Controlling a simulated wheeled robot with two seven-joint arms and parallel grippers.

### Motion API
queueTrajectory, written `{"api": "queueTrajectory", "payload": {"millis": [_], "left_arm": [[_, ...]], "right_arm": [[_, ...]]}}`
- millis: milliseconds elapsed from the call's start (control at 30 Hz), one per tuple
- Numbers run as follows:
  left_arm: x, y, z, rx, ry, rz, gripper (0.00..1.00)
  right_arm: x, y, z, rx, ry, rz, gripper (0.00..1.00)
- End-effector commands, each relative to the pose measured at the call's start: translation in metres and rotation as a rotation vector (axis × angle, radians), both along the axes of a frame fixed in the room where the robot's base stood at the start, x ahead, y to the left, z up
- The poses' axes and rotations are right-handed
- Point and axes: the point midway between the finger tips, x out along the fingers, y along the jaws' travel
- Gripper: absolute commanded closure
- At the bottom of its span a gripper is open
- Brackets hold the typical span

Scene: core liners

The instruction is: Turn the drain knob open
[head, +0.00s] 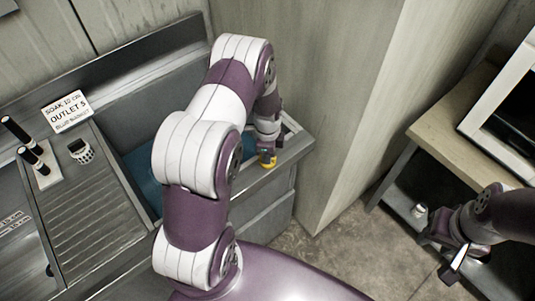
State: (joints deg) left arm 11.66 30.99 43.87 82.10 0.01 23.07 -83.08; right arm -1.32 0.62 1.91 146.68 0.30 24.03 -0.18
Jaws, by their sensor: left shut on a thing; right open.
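My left arm reaches across the sink bench, and my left gripper (267,150) is at the bench's front right corner. It is shut on a small yellow piece (268,162), which looks like the drain knob; the fingers and arm hide most of it. Its turn angle cannot be told. A blue-lined basin (143,172) shows partly behind my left arm. My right gripper (453,266) is open and empty at the lower right, over the floor near the side table, well away from the bench.
Black-topped cylinders (33,156) and a pale ridged cup (80,150) sit on the left. A tall cabinet (325,110) stands right of the bench. A wooden-topped side table (440,125) is at right.

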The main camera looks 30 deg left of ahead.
Motion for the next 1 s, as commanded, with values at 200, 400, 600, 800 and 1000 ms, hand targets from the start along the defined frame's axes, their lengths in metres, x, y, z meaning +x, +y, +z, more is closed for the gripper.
{"api": "queueTrajectory", "payload": {"millis": [200, 400, 600, 800, 1000], "left_arm": [[0.001, 0.000, 0.000, 0.001, -0.004, 0.200, 1.00], [0.001, 0.000, 0.000, 0.001, -0.004, 0.389, 1.00], [0.002, 0.001, 0.001, 0.001, -0.004, 0.565, 1.00], [0.002, 0.001, 0.001, 0.000, -0.005, 0.706, 1.00], [0.002, 0.001, 0.002, 0.001, -0.005, 0.803, 1.00]], "right_arm": [[0.000, 0.000, -0.005, 0.000, 0.000, 0.000, 0.57], [0.000, 0.000, -0.008, 0.000, 0.000, 0.000, 0.57], [0.000, 0.000, -0.011, 0.000, 0.000, 0.000, 0.57], [0.000, 0.000, -0.013, 0.000, 0.000, 0.000, 0.57], [0.000, 0.000, -0.014, 0.000, 0.000, 0.000, 0.57]]}}
